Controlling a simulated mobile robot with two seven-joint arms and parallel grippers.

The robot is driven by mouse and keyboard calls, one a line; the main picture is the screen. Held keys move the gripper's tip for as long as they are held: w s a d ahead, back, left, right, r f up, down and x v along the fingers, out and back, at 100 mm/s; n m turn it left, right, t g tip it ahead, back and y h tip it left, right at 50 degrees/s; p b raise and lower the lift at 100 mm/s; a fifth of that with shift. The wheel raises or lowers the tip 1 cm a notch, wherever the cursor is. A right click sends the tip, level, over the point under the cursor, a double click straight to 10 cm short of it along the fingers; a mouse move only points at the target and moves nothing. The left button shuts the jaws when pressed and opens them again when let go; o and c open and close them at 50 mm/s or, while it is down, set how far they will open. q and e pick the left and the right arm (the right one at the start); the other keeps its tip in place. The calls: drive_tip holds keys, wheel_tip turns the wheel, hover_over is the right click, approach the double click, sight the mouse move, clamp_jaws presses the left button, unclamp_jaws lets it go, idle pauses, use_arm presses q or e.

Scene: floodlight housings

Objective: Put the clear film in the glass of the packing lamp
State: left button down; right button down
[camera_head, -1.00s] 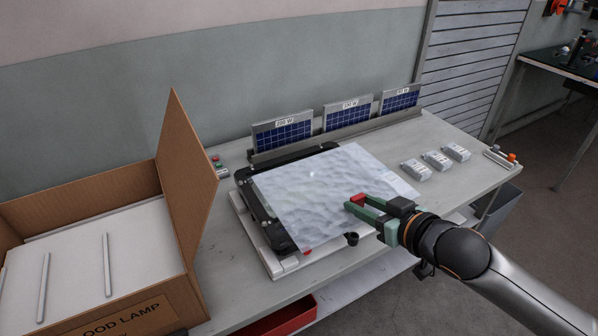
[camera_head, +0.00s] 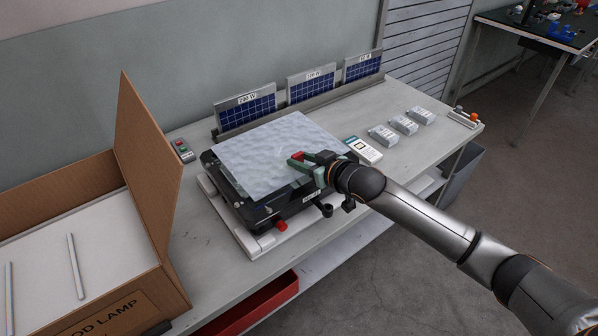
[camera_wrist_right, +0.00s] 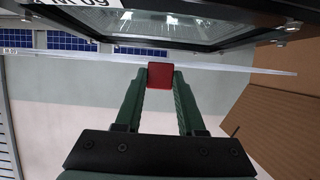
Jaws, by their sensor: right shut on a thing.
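The clear film (camera_head: 265,150) is a pale, rippled, see-through sheet over the packing lamp, a black housing (camera_head: 290,205) on a white base on the bench. In the right wrist view the film (camera_wrist_right: 235,68) shows edge-on as a thin strip near the lamp's black frame and glass (camera_wrist_right: 175,25). A gap shows between film and frame there in part; contact elsewhere is unclear. My right gripper (camera_head: 297,160) is shut on the film at its right side. In the wrist view a red block (camera_wrist_right: 160,75) sits between its green fingertips. My left gripper is not in view.
An open cardboard box (camera_head: 150,240) stands at the left. Solar panels (camera_head: 310,85) stand in a rack behind the lamp. A white labelled device (camera_head: 362,150) and several small grey boxes (camera_head: 403,124) lie to the right. A red bin (camera_head: 255,310) is below the bench.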

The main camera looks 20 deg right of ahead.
sight(299, 180)
drive_tip(key=shift+w+a+f, duration=0.1)
drive_tip(key=shift+w+f, duration=0.9)
drive_tip(key=shift+f, duration=1.65)
drive_tip(key=shift+f, duration=0.15)
drive_tip(key=c, duration=0.5)
unclamp_jaws()
